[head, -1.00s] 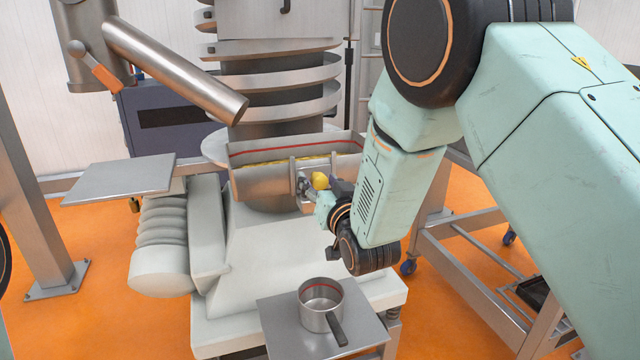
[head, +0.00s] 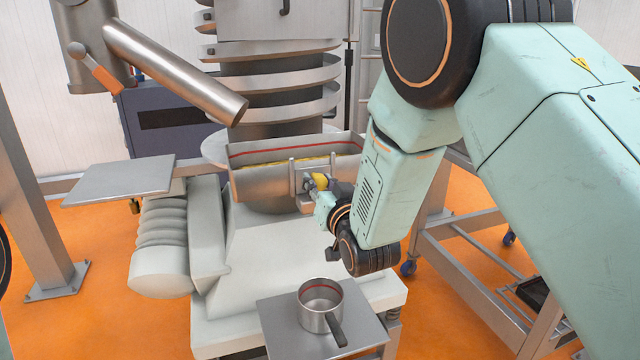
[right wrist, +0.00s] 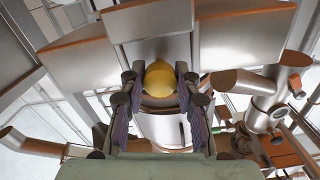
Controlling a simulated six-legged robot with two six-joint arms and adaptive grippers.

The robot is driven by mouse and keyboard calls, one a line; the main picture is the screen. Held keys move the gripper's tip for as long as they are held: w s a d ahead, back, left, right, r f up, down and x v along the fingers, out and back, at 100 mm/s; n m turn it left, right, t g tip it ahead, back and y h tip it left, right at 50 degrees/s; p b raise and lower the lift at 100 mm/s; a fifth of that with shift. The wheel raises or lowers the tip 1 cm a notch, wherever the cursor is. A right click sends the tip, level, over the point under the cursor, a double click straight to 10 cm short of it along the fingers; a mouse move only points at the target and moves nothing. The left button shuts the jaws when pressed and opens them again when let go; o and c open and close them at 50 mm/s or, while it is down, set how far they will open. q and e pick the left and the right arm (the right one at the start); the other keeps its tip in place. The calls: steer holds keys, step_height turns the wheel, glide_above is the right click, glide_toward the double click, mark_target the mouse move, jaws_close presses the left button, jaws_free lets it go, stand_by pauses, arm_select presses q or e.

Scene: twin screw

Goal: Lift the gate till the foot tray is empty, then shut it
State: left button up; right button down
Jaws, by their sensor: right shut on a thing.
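The foot tray (head: 262,186) is a grey metal trough at the base of the spiral tower, with a red line inside its back wall. A band of yellow material (head: 270,164) shows inside it below that line. The gate sits at the tray's front between two upright guides (head: 293,174); its plate is mostly hidden. My right gripper (head: 325,188) is shut on the gate's yellow knob (head: 317,181). In the right wrist view the knob (right wrist: 160,78) sits between the fingers. My left gripper is not in view.
A metal saucepan (head: 320,308) with a red line inside and a dark handle stands on a small plate (head: 277,322) below the tray. A bare flat plate (head: 120,180) is at left, under a slanted pipe (head: 175,70). A trolley (head: 470,250) stands at right.

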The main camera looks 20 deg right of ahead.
mark_target(320, 176)
step_height(320, 176, up, 4)
steer(key=p, duration=0.3)
steer(key=shift+r, duration=0.1)
stand_by(0.3)
steer(key=c, duration=1)
jaws_free()
steer(key=s, duration=1.2)
steer(key=shift+d, duration=0.2)
